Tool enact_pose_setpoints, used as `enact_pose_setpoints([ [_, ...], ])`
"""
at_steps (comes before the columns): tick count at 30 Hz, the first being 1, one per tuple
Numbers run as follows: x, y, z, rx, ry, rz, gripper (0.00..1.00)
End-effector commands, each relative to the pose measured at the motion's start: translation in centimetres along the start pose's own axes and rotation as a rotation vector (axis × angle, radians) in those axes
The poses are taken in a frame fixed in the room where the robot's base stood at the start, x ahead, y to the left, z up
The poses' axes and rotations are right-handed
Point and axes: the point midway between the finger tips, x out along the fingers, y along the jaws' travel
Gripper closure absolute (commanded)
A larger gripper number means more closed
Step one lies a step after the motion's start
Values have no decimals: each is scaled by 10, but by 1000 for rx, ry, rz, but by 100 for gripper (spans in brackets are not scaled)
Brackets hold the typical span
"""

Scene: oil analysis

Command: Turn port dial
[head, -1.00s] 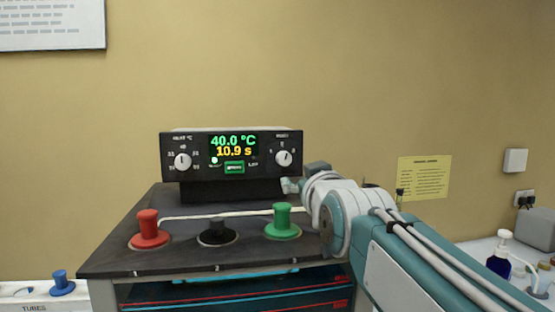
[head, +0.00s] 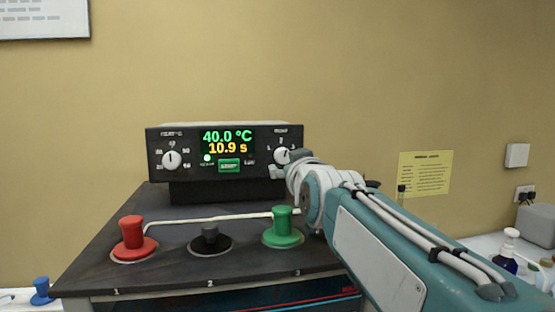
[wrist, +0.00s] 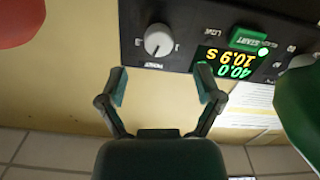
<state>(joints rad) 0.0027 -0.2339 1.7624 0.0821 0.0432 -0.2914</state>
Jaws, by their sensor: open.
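The port dial (head: 281,155) is the white round knob at the right end of the black control panel (head: 262,140). In the head view my gripper (head: 285,163) is just in front of it and partly covers it. In the wrist view, which is upside down, the dial (wrist: 158,41) lies ahead of the fingertips, roughly centred between them. My gripper (wrist: 161,80) is open and empty, and its fingers look apart from the dial.
A second white dial (head: 172,160) is at the panel's left. The display (head: 228,142) reads 40.0 °C and 10.9 s, above a green button (head: 229,166). Red (head: 132,235), black (head: 210,238) and green (head: 282,225) plugs stand on the bench top, the green one close to my arm.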

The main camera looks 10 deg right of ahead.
Motion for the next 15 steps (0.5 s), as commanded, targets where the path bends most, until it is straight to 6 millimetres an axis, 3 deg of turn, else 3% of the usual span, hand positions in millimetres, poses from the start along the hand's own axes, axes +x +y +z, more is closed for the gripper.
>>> enact_pose_setpoints([
  [7,41,0,0,0,0,0,16],
  [15,60,0,0,0,2,0,16],
])
